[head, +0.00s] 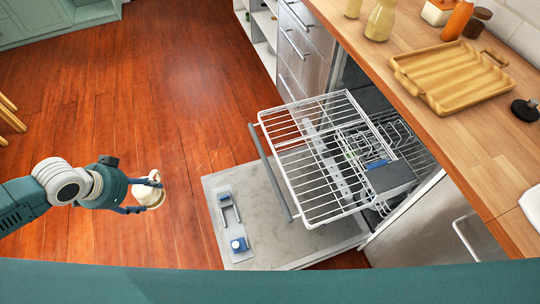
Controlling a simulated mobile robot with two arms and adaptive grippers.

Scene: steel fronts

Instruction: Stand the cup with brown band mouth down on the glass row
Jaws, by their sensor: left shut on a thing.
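My left gripper (142,196) reaches in from the left and is shut on a small cream cup (154,196). It holds the cup in the air over the wooden floor, left of the open dishwasher door. The cup looks tilted, and the fingers cover part of it. I cannot make out a brown band at this size. The wire dishwasher rack (302,153) is pulled out to the right of the cup, well apart from it. Its long wire rows look empty; I cannot tell which is the glass row. My right gripper is not in view.
The dishwasher door (262,236) lies folded down below the rack. A grey box (390,177) sits at the rack's right side. The counter (470,130) holds a ribbed wooden tray (450,75) and bottles. The floor between cup and door is clear.

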